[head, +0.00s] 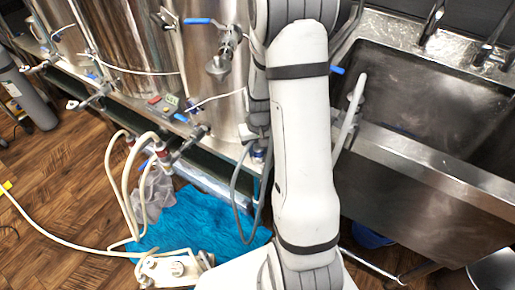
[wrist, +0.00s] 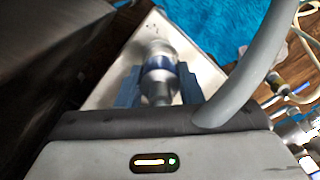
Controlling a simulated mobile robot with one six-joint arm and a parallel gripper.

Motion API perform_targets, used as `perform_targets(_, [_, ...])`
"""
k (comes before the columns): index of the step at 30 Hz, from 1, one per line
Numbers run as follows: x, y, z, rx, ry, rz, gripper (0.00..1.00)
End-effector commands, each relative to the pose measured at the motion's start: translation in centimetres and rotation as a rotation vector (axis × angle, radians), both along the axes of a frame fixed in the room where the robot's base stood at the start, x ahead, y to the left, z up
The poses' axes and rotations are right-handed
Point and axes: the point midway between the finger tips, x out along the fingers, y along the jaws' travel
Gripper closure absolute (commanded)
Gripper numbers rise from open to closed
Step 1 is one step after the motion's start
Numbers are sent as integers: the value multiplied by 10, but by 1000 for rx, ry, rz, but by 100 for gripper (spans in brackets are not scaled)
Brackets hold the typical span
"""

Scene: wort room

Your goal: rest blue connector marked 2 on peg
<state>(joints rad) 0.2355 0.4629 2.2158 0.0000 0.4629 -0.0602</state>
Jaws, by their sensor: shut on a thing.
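My gripper (wrist: 158,88) shows in the wrist view, its two blue fingers shut on either side of a metal connector (wrist: 160,64). The connector has a blue band around its middle and points away from the wrist. I cannot read a number on it. A thick grey hose (wrist: 262,60) curves up on the right of the gripper; its join with the connector is hidden. In the head view my arm hides the gripper and the held connector. I cannot make out the peg in either view.
Steel tanks (head: 185,60) with blue-handled valves stand at the left and back. A steel sink (head: 430,90) fills the right. A blue mat (head: 200,222), looping pale hoses (head: 125,185) and a pump (head: 172,268) lie on the wooden floor. The floor at far left is mostly clear.

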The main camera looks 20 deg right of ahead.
Motion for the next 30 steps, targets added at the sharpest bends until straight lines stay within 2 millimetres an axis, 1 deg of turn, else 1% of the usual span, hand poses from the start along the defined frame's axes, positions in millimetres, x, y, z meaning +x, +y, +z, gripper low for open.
perform_targets(1, [0,0,-2,0,0,0,94])
perform_targets(2, [0,0,-1,0,0,0,64])
perform_targets(10, [0,0,-1,0,0,-1,42])
perform_targets(17, [0,0,0,0,0,-1,41])
perform_targets(20, [0,-1,7,0,-2,-1,41])
perform_targets(30, [0,-1,63,-1,-4,-1,41])
